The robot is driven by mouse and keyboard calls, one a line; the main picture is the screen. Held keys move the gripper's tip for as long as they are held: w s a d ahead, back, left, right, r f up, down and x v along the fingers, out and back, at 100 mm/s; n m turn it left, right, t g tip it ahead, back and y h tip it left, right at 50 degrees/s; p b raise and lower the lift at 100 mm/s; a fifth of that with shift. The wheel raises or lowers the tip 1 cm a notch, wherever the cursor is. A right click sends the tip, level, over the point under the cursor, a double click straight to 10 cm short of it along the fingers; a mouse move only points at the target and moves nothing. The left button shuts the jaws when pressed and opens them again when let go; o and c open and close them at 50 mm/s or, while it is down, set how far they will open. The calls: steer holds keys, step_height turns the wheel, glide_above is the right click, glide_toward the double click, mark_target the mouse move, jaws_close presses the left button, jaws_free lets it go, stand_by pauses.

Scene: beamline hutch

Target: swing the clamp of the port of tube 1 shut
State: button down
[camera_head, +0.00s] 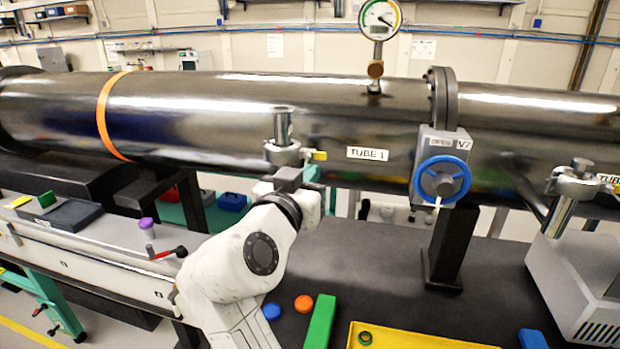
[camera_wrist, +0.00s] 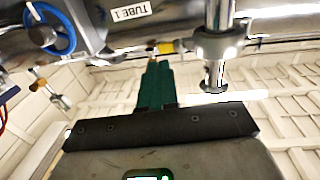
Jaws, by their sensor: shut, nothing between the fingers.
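The port of tube 1 (camera_head: 283,124) is a short upright metal stub beside the TUBE 1 label (camera_head: 367,153). A silver clamp (camera_head: 282,153) sits around it, with a yellow-tipped lever (camera_head: 319,155) sticking out to the right. The wrist view also shows the clamp (camera_wrist: 218,47) and its yellow tip (camera_wrist: 166,47). My gripper (camera_head: 311,173) is just below the lever in the head view. Its green fingers (camera_wrist: 155,66) are together and empty, with their tips close to the yellow tip. I cannot tell whether they touch it, or how far open the clamp is.
A valve with a blue handwheel (camera_head: 442,180) and a pressure gauge (camera_head: 380,17) stand to the right on the dark tube (camera_head: 240,110). A second clamped port (camera_head: 574,180) is at far right. A yellow tray (camera_head: 415,341) and green block (camera_head: 320,322) lie on the dark bench.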

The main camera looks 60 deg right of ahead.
steer(key=s+b+v, duration=0.1)
steer(key=b+v, duration=0.1)
steer(key=v, duration=0.6)
steer(key=shift+a, duration=0.1)
step_height(320, 180, down, 28)
steer(key=s+d+n+y, duration=0.2)
steer(key=d+n+y, duration=0.1)
steer(key=n+y, duration=0.65)
steer(key=s+a+f+n+g+y, duration=0.1)
steer(key=s+a+f+n+y, duration=0.1)
steer(key=s+a+f+y, duration=0.2)
steer(key=s+a+f+n+g+y, duration=0.2)
steer(key=s+a+f, duration=0.3)
steer(key=s+f, duration=0.6)
steer(key=shift+a+f+n+y, duration=0.3)
steer(key=shift+f+n+y, duration=0.35)
steer(key=shift+f+y, duration=0.15)
steer(key=shift+w, duration=0.1)
